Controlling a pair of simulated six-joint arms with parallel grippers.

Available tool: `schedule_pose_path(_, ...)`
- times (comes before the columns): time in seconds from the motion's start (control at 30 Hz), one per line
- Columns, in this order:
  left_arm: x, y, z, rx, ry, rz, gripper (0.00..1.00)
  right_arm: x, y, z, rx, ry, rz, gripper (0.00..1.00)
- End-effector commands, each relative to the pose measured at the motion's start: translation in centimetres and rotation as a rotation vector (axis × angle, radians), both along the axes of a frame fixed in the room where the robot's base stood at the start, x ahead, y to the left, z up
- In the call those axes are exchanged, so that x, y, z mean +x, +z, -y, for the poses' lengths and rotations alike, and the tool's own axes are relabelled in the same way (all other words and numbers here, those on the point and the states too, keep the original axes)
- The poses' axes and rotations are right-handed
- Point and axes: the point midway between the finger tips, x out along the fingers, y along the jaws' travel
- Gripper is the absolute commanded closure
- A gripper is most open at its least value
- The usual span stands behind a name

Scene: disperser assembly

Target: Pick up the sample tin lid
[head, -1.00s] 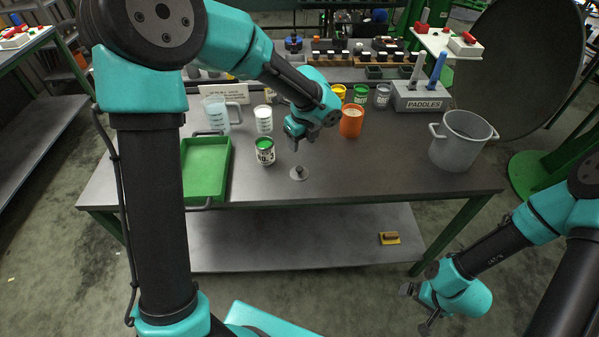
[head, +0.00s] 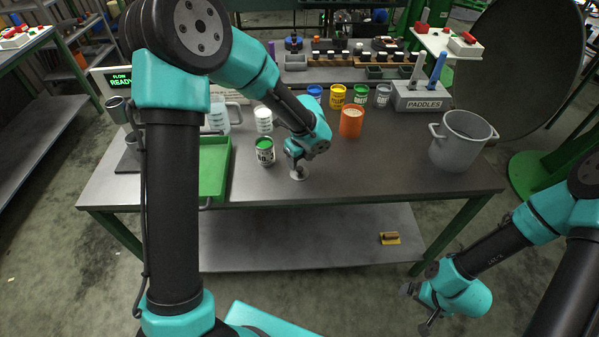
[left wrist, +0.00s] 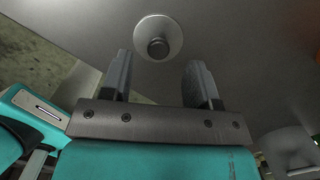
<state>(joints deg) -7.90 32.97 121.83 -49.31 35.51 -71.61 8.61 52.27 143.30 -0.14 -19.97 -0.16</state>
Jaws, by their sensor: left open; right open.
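The sample tin lid (head: 299,175) is a small grey disc with a dark knob, lying flat on the table near its front edge. In the left wrist view the lid (left wrist: 173,36) shows whole, just beyond the fingertips. My left gripper (head: 297,166) is low over the lid, and in the left wrist view its fingers (left wrist: 157,72) are apart with nothing between them. My right gripper (head: 418,309) is open and empty, in front of the table at lower right.
An open tin with green contents (head: 264,152) stands just left of the lid. A green tray (head: 222,170) is further left. An orange cup (head: 351,121), paint tins (head: 337,97) and a grey pot (head: 462,142) stand behind and right. The table front right of the lid is clear.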

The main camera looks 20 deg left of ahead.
Motion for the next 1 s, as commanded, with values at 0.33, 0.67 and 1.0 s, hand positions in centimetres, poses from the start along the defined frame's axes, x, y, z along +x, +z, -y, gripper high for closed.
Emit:
schedule_pose_path(0.33,0.0,-3.8,-0.2,0.001,0.000,-0.001,0.45,0.0,0.0,0.0,0.000,0.000,0.000,0.00)
schedule_pose_path(0.67,0.0,-3.7,-0.2,0.000,0.000,0.000,0.45,0.0,0.0,0.0,0.000,0.000,0.000,0.00)
schedule_pose_path(1.0,0.0,-3.7,-0.2,0.000,0.000,0.000,0.65,0.0,0.0,0.0,0.000,0.000,0.000,0.00)
